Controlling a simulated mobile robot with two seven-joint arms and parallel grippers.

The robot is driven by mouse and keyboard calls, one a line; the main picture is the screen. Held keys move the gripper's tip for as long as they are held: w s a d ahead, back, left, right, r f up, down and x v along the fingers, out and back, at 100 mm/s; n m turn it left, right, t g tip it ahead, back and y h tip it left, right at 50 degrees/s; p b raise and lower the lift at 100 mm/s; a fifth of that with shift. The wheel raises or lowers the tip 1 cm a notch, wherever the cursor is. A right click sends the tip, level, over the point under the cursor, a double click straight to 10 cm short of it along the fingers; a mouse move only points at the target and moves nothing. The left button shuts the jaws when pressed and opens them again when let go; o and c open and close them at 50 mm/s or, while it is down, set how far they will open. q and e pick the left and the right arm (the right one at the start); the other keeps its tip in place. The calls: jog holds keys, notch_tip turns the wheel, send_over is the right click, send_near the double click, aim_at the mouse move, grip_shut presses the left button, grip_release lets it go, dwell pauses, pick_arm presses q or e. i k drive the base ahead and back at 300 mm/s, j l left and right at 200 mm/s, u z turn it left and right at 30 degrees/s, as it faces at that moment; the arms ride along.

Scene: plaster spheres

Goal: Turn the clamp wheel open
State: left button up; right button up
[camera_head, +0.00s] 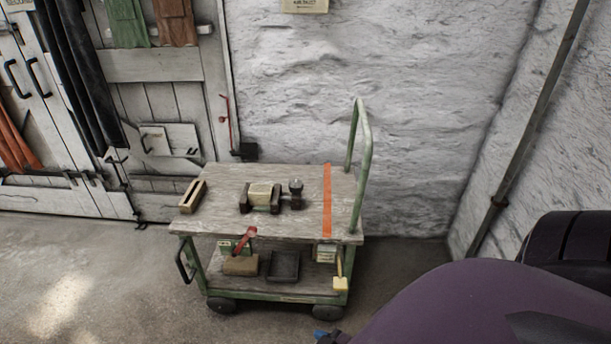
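A small clamp (261,196) sits on the top deck of a green-framed cart. It has dark jaws on either side of a pale cream block (260,190). A dark round knob or wheel (296,186) stands at its right end on a brown support. The wheel is small here, and I cannot tell how far it is turned. No gripper fingers show in the head view. A large purple rounded shape, which seems to be part of my own arm, fills the lower right, well apart from the clamp.
The cart's wooden top (225,220) has an orange stripe (327,205), a slotted wooden block (193,196) and a tall green handle (363,160). Its lower shelf holds a brown roll (241,265) and a dark tray (284,266). A white wall and doors stand behind; floor is clear at left.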

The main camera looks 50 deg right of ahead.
aim_at(295, 186)
jog(key=z, duration=1.2)
